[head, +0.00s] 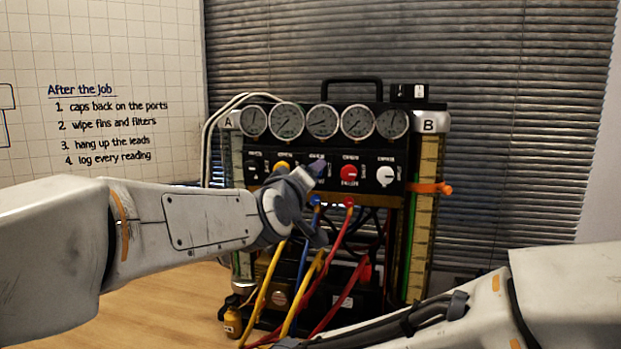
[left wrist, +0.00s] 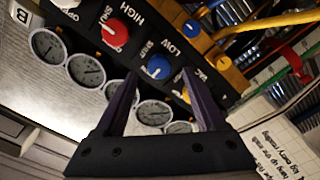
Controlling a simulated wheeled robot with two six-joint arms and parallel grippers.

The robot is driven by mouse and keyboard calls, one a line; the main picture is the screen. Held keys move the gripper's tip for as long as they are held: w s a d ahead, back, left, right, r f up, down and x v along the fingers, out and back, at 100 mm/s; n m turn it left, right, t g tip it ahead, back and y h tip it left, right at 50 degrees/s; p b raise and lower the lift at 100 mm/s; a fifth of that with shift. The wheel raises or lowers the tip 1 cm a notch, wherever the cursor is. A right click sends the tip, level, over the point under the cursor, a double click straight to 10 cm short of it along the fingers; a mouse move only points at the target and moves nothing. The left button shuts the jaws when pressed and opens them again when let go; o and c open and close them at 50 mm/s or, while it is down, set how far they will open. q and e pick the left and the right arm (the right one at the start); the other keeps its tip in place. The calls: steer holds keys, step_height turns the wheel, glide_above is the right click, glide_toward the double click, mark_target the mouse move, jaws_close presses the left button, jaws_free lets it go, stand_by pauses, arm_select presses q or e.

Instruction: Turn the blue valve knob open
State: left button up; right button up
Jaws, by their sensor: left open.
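The blue valve knob (left wrist: 158,66) sits on the black panel of the gauge rig, beside the word LOW, with a pale pointer mark on its face. In the left wrist view my open left gripper (left wrist: 158,74) has one finger to each side of the knob in the picture. I cannot tell whether either finger touches it. In the head view the left gripper (head: 316,200) is in front of the middle of the panel and hides most of the blue knob. My right arm crosses the bottom right of the head view; its gripper is out of frame.
A red knob (head: 349,172) and a white knob (head: 385,175) are right of my left gripper; a yellow knob (head: 282,167) is left. Gauges (head: 322,121) line the top of the rig. Red, yellow and blue hoses (head: 345,240) hang below the panel, close to the gripper.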

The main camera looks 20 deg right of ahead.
arm_select(q)
steer(key=v, duration=0.6)
steer(key=shift+s+a+b, duration=0.3)
steer(key=shift+b, duration=0.05)
